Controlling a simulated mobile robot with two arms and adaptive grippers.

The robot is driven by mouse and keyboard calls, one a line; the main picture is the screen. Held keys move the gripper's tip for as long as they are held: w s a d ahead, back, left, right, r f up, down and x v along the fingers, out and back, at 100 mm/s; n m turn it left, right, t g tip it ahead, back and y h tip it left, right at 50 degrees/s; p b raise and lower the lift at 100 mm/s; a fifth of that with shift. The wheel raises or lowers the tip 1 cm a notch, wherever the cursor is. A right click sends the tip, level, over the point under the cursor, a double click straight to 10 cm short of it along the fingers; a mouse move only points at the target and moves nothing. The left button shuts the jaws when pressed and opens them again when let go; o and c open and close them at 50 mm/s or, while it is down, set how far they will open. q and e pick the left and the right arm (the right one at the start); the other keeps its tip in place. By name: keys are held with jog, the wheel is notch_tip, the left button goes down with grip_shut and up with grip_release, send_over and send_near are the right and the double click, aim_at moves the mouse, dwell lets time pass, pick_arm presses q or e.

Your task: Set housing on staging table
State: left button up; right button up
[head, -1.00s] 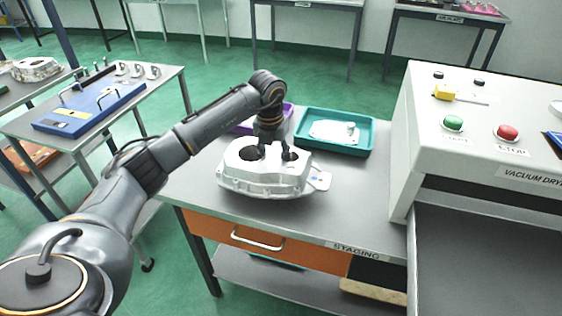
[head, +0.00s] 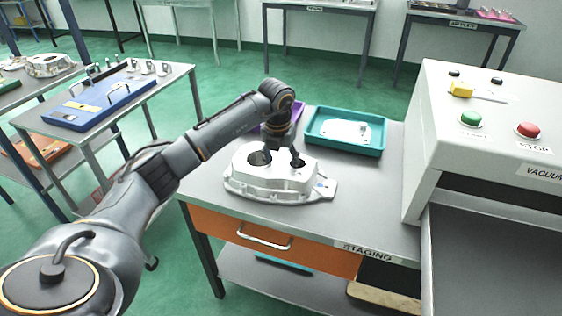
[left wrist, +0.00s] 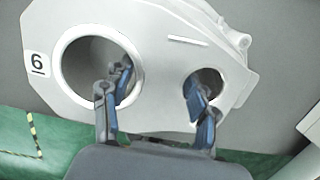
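The housing (head: 272,182) is a silvery-white casting with a large and a small round opening on top. In the left wrist view, the fingers (left wrist: 157,95) are spread on both sides of the web of the housing (left wrist: 165,70), with a gap beside the left finger. A "6" label is at left. The fingertips' depth is hidden. My right gripper is not in view.
A teal tray (head: 375,145) with a white piece stands behind the housing, and a purple tray (head: 298,108) is partly hidden by my arm. The vacuum dryer (head: 440,130) stands close at right. A side table with a blue board (head: 95,108) is at left.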

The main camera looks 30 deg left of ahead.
aim_at(279, 166)
pick_arm(q)
jog(key=shift+r, duration=0.15)
notch_tip(279, 166, up, 12)
jog(key=s, duration=0.1)
jog(key=shift+s+d, duration=0.2)
jog(key=shift+s, duration=0.2)
dwell(0.5)
